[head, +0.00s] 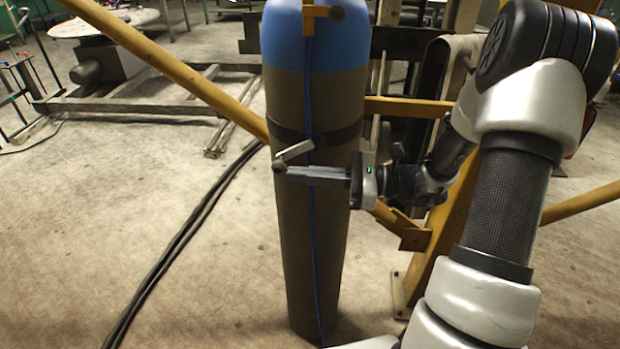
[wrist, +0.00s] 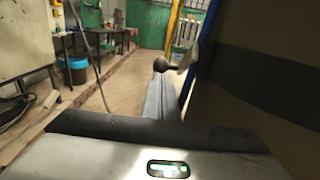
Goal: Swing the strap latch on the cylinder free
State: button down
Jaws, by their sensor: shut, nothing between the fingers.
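The cylinder (head: 300,240) stands upright in the head view, with a blue top and a brown body. A dark strap (head: 340,136) runs around its middle and shows as a dark band in the wrist view (wrist: 265,75). The strap latch (head: 296,150) is a short pale lever, tilted, with a dark round knob (head: 279,167) at its lower left end. In the wrist view the latch (wrist: 187,57) and the knob (wrist: 161,65) appear just beyond my fingertips. My gripper (head: 291,171) is shut and empty, reaching across the cylinder's front. Whether the fingertips touch the knob I cannot tell.
A blue hose (head: 314,240) runs down the cylinder's front. A yellow frame post (head: 440,240) and slanted yellow braces (head: 200,85) stand around and behind the cylinder. Black cables (head: 185,235) lie on the floor.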

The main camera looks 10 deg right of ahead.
jog(key=shift+w+a+r+y+p, duration=0.15)
jog(key=shift+a+r+y+p, duration=0.05)
jog(key=shift+a+y+p, duration=0.2)
jog(key=shift+w+a+r+y+p, duration=0.15)
jog(key=shift+a+y+p, duration=0.15)
jog(key=shift+a+p, duration=0.15)
jog(key=shift+a, duration=0.1)
jog(key=s+d+f+b, duration=0.1)
jog(key=s+d+f, duration=0.2)
jog(key=d+f, duration=0.3)
jog(key=v, duration=0.4)
jog(key=shift+w+d, duration=0.25)
jog(key=shift+d, duration=0.25)
jog(key=shift+f, duration=0.1)
